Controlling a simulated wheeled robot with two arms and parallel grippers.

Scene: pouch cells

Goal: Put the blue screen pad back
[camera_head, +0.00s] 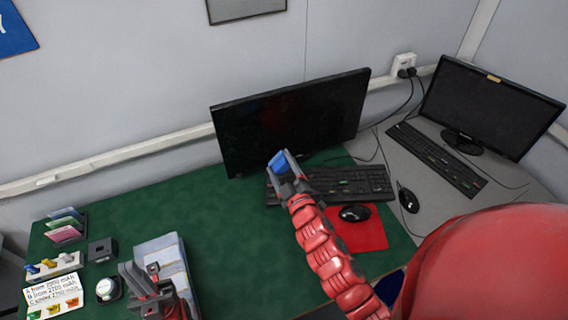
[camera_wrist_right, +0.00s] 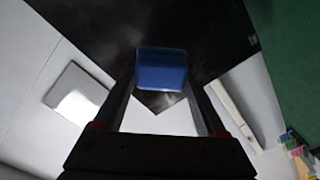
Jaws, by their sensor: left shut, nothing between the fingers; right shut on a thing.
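The blue screen pad (camera_head: 279,161) is held in my right gripper (camera_head: 287,167), in front of the lower middle of the black monitor (camera_head: 290,118). In the right wrist view the blue pad (camera_wrist_right: 162,69) sits between the two fingertips, with the dark screen (camera_wrist_right: 205,30) behind it. I cannot tell whether the pad touches the screen. My left gripper (camera_head: 143,283) is shut and empty, low over the left part of the green mat, beside a stack of pale pouches (camera_head: 163,251).
A keyboard (camera_head: 345,184), a mouse (camera_head: 354,213) and a red mouse pad (camera_head: 365,236) lie right of my right gripper. A second monitor (camera_head: 485,107) stands at the far right. Coloured cards (camera_head: 66,228), a black block (camera_head: 102,250) and a label board (camera_head: 53,293) stand at left. The green mat's middle (camera_head: 240,235) is clear.

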